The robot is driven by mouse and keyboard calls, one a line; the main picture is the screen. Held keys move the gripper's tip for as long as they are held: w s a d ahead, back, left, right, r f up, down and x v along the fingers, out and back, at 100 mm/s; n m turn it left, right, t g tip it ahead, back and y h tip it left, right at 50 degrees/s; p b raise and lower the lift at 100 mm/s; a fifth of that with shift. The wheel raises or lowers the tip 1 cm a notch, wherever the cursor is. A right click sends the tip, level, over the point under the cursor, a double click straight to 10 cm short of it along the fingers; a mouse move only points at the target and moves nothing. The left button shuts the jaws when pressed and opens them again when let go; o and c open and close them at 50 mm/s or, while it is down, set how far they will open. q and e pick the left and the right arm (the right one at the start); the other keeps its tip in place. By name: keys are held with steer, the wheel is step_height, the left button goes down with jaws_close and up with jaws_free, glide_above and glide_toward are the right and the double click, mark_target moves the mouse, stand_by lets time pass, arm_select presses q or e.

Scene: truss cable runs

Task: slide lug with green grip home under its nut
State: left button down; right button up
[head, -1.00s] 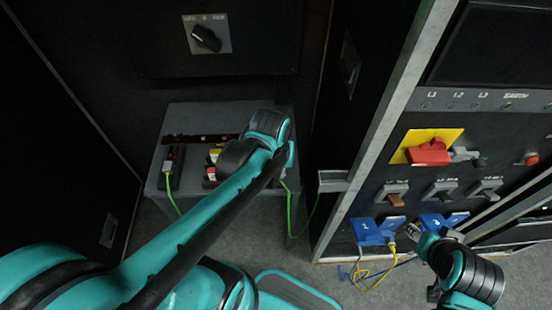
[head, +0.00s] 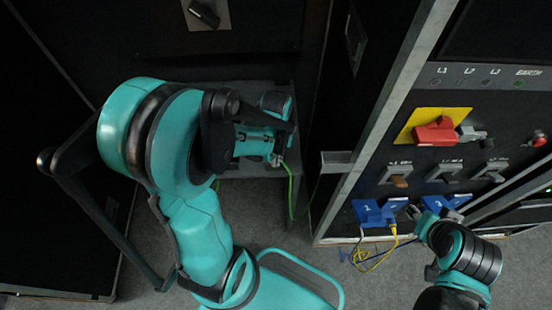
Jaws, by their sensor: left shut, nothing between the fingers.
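My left gripper (head: 274,158) is at the right part of the grey box, over its front edge, shut with nothing seen in it. A green cable (head: 292,190) rises to the gripper's tip and hangs down in front of the box. The lug with the green grip and its nut cannot be made out; my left arm covers most of the box top. My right gripper (head: 418,213) is beside the blue connectors at the right panel. Its fingers are too small and dark to tell open from shut.
The grey box (head: 250,172) stands against a dark cabinet. To the right, a panel carries blue connectors (head: 372,213), a red handle (head: 433,133) on a yellow plate (head: 445,114) and several switches. Yellow cable (head: 378,258) hangs to the floor. Grey floor (head: 290,232) is free in front.

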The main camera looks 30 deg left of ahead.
arm_select(q)
steer(key=shift+w+a+r, duration=0.1)
steer(key=shift+w+a, duration=0.3)
steer(key=shift+w, duration=0.2)
steer(key=shift+w+a+r, duration=0.1)
steer(key=shift+w+a, duration=0.25)
steer(key=shift+w, duration=0.25)
steer(key=w+a, duration=0.1)
steer(key=w, duration=0.1)
steer(key=w+a, duration=0.2)
steer(key=w, duration=0.1)
steer(key=shift+w+a+f+b, duration=0.1)
steer(key=shift+w+a+b, duration=0.2)
steer(key=shift+b, duration=0.1)
steer(key=shift+d, duration=0.1)
steer(key=shift+s, duration=0.1)
